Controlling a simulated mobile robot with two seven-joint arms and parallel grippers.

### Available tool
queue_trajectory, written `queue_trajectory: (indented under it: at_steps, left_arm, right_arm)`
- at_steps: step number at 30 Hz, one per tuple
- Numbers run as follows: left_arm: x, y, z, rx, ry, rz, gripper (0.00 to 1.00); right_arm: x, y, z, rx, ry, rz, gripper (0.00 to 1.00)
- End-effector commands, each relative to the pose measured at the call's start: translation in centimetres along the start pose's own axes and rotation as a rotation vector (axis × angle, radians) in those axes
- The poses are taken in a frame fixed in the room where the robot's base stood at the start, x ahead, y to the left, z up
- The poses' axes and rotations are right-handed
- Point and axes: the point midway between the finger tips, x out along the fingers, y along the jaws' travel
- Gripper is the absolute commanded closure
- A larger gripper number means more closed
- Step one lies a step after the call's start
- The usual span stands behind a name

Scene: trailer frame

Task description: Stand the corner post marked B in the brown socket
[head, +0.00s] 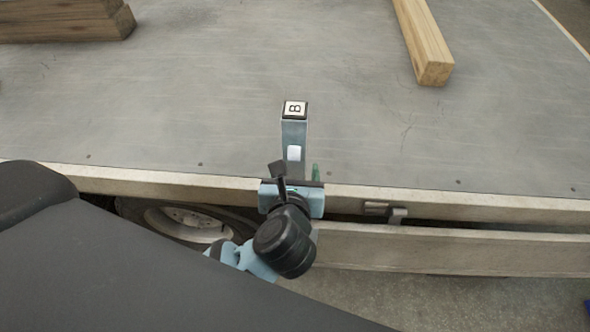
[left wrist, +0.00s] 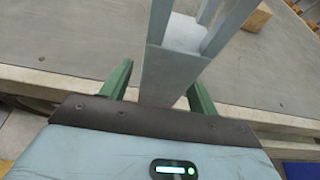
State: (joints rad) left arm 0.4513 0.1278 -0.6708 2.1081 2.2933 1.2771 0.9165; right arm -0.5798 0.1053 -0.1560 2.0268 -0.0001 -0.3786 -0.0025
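The corner post marked B (head: 295,135) is grey metal and looks upright at the trailer's near edge. Its top carries a white plate with a black B, and a white patch shows on its side. My left gripper (head: 296,172) is at the near side of the post's lower part. Its green fingers (left wrist: 160,74) stand apart on either side of the post, with a visible gap at the left finger. The post's foot is hidden. I see no brown socket. My right gripper is out of view.
The grey trailer bed (head: 200,110) is broad and mostly clear. Stacked timber (head: 65,22) lies at far left and a wooden beam (head: 424,40) at back right. A pale side board (head: 450,250) hangs below the near edge, beside a metal latch (head: 388,211). A wheel (head: 188,222) shows below.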

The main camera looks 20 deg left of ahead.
Motion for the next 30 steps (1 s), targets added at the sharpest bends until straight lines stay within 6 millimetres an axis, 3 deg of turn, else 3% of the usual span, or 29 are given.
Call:
queue_trajectory:
  at_steps: [10, 24, 30]
  left_arm:
    - [-0.4, 0.0, -0.2, 0.001, 0.006, -0.001, 0.38]
    - [-6.9, -0.1, -0.2, -0.001, 0.004, -0.001, 0.38]
    - [-7.8, 0.0, -0.1, 0.001, 0.002, 0.001, 0.38]
  right_arm:
    - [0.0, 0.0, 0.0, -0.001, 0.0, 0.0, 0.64]
    - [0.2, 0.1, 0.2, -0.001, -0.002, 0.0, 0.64]
    - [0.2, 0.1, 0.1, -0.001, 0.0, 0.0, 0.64]
